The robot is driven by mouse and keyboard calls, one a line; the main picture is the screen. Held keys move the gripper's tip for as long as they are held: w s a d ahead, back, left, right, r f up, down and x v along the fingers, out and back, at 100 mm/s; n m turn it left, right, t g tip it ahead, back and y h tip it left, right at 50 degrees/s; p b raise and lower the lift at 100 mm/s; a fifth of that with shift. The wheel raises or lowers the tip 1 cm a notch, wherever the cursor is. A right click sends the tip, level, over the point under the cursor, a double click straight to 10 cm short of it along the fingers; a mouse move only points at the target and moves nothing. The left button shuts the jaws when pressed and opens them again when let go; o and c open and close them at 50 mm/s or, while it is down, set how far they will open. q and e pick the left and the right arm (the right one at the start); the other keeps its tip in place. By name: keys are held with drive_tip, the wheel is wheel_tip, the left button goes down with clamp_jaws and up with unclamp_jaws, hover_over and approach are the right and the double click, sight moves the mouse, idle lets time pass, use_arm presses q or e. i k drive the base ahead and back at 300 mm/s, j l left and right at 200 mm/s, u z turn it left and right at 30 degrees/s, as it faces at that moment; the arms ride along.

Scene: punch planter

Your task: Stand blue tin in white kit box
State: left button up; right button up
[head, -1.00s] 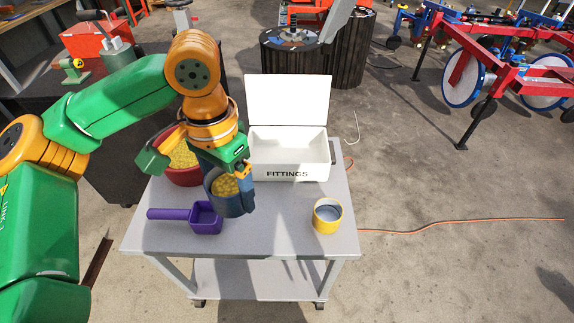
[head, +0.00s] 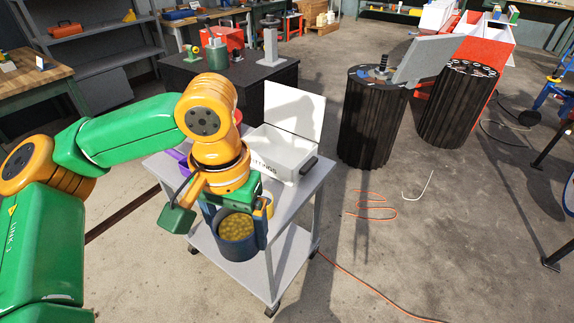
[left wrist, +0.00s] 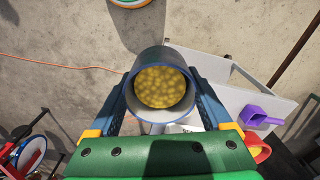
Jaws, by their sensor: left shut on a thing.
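The blue tin (head: 236,245), full of yellow pieces, is upright between the fingers of my left gripper (head: 235,218). The gripper is shut on it and holds it in the air, in front of the cart in the head view. In the left wrist view the tin (left wrist: 163,60) shows open end on, with a finger on each side. The white kit box (head: 280,152), marked FITTINGS, stands on the cart behind my gripper, its lid (head: 297,112) raised. Its inside is mostly hidden from this angle. My right gripper is not in view.
Dark ribbed drums (head: 372,125) stand to the right. An orange cable (head: 370,285) lies on the floor.

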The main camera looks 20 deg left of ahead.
sight(277, 160)
drive_tip(key=i+l+u, duration=1.1)
drive_tip(key=l, duration=0.3)
drive_tip(key=i+u, duration=0.15)
drive_tip(key=i, duration=0.2)
